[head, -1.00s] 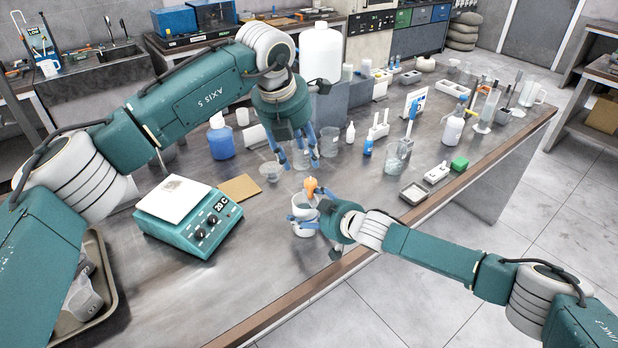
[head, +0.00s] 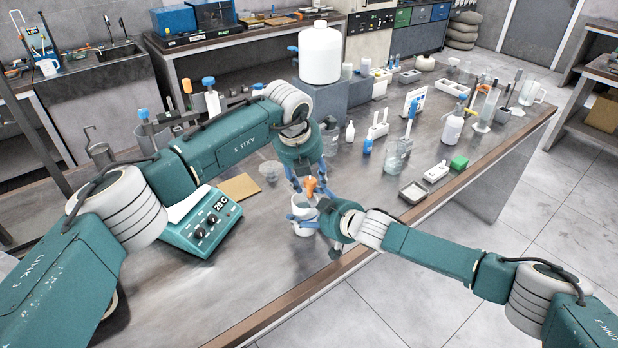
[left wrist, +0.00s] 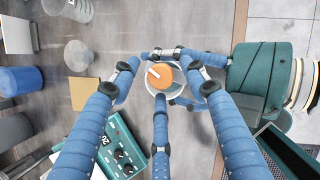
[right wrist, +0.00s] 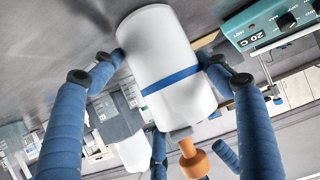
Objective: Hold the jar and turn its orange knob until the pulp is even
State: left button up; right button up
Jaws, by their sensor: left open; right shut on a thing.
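The white jar (head: 304,227) stands near the bench's front edge in the head view. In the right wrist view the jar (right wrist: 165,55) shows a blue band. Its orange knob (head: 311,186) sticks up on top, and the left wrist view shows the knob (left wrist: 161,88) with a white mark. My right gripper (head: 308,217) is shut on the jar from the right side, with fingers on both sides of its wall. My left gripper (head: 309,182) is open above the jar, pointing down, its fingers spread around the knob. I cannot tell whether any finger touches the knob.
A teal hot plate (head: 205,222) stands left of the jar, partly behind my left arm. A brown square (head: 240,187) and a small clear cup (head: 270,171) lie behind. A beaker (head: 397,155) and a grey tray (head: 413,192) stand to the right. The bench's front edge is close.

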pick_arm(q)
jog(key=shift+w+f, duration=0.1)
jog(key=shift+f, duration=0.1)
jog(key=c, duration=1.1)
jog(key=shift+c, duration=0.2)
